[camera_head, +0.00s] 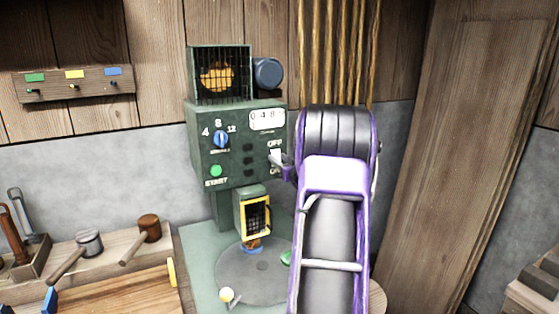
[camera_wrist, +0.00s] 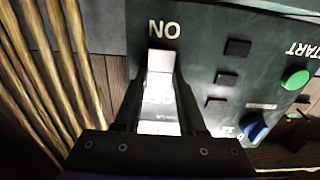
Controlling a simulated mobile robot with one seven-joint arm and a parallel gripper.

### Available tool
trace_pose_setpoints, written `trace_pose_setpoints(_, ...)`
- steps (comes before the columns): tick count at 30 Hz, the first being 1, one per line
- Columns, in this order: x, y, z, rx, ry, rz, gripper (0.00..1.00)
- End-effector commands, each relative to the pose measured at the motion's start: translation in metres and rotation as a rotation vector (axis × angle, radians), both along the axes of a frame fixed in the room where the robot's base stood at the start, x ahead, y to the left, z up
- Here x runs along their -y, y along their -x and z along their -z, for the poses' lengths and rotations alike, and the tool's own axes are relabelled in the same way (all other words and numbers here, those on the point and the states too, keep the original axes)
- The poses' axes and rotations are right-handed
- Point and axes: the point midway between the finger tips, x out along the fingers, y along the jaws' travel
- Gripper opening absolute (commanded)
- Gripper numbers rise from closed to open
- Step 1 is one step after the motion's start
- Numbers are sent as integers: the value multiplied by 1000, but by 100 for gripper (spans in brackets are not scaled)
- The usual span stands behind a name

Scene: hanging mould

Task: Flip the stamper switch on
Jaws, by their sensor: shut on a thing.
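The green stamper machine (camera_head: 232,150) stands against the wall. Its white stamper switch (camera_head: 275,153) sits at the right of the front panel, with OFF printed above and a partly covered ON below. In the wrist view the panel is upside down and the white switch (camera_wrist: 160,62) lies beside the ON label. My gripper (camera_head: 279,162) is at the switch. In the wrist view my gripper (camera_wrist: 158,90) has its two dark fingers on either side of the switch, shut on it. The OFF label is hidden there, and I cannot tell which way the switch is set.
A green START button (camera_head: 216,171) and a blue dial (camera_head: 221,139) share the panel. Below are a yellow-framed stamper head (camera_head: 256,217) and a round plate (camera_head: 235,272). Wooden rods (camera_head: 335,50) hang behind my arm. Mallets (camera_head: 148,228) lie at the left.

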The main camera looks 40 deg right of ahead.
Motion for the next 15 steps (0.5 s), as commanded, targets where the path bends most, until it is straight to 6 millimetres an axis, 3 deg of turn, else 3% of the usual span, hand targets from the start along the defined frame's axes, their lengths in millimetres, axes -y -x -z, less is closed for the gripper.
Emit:
trace_pose_setpoints(12, 0, 0, 12, 139, 42, -3, 0)
trace_pose_setpoints(15, -1, -1, 8, 200, 59, -5, 0)
